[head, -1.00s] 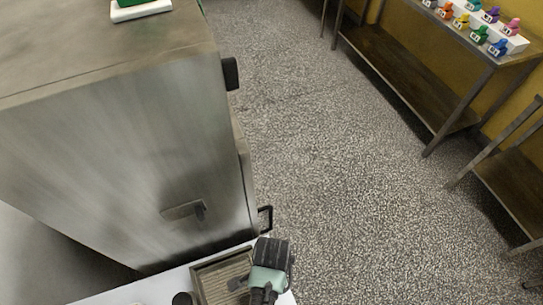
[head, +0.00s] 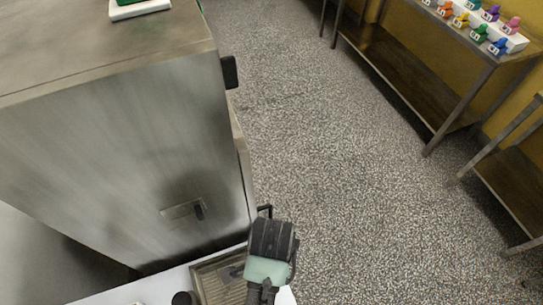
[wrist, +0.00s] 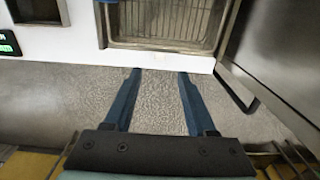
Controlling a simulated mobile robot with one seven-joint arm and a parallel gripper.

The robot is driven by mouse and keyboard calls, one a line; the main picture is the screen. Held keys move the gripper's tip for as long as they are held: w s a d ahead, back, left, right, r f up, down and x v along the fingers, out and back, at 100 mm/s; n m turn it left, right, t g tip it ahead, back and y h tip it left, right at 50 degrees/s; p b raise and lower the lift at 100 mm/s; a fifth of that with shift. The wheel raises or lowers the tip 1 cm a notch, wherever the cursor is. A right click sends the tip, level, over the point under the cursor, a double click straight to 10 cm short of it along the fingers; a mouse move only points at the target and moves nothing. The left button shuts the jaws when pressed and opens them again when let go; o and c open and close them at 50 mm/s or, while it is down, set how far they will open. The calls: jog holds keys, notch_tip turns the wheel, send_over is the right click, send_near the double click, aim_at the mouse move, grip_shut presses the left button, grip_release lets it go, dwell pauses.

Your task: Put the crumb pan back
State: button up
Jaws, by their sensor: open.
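My gripper (head: 270,240) is seen from above at the bottom of the head view, where its fingertips are hidden. In the wrist view its two blue fingers (wrist: 159,72) are apart, with only speckled floor between them. Beyond the fingertips is a white housing (wrist: 85,38) with a recess holding a wire mesh (wrist: 165,22). The recess also shows in the head view as a framed, ribbed area (head: 222,282), left of my gripper. I cannot make out a crumb pan for certain in either view.
A large steel cabinet (head: 110,150) fills the left. A steel panel with a loop handle (wrist: 238,92) stands close on the right of the wrist view. Open speckled floor (head: 340,180) lies to the right, with a steel table (head: 400,75) bearing coloured figures by the yellow wall.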

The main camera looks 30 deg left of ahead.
jog(key=shift+r, duration=1.75)
jog(key=w+r+n+t+y, duration=0.2)
jog(key=w+r+t, duration=0.7)
jog(key=w+r, duration=0.85)
jog(key=w+d+r+n+t, duration=0.1)
jog(key=w+r+t, duration=0.2)
jog(key=r, duration=0.5)
jog(key=w+d+r+n+t, duration=0.1)
jog(key=w+r+t, duration=0.2)
jog(key=r, duration=0.5)
jog(key=s+d+r+n+t, duration=0.1)
jog(key=s+r+t, duration=0.3)
jog(key=r, duration=0.6)
jog(key=s+d+r+n+t+h, duration=0.1)
jog(key=s+d+r+t, duration=0.3)
jog(key=r, duration=0.7)
jog(key=s+d+r+n+t+h, duration=0.1)
jog(key=s+r+t, duration=0.3)
jog(key=r, duration=0.7)
jog(key=shift+s+d+r+n, duration=0.25)
jog(key=shift+s+d+n, duration=0.05)
jog(key=shift+d, duration=0.55)
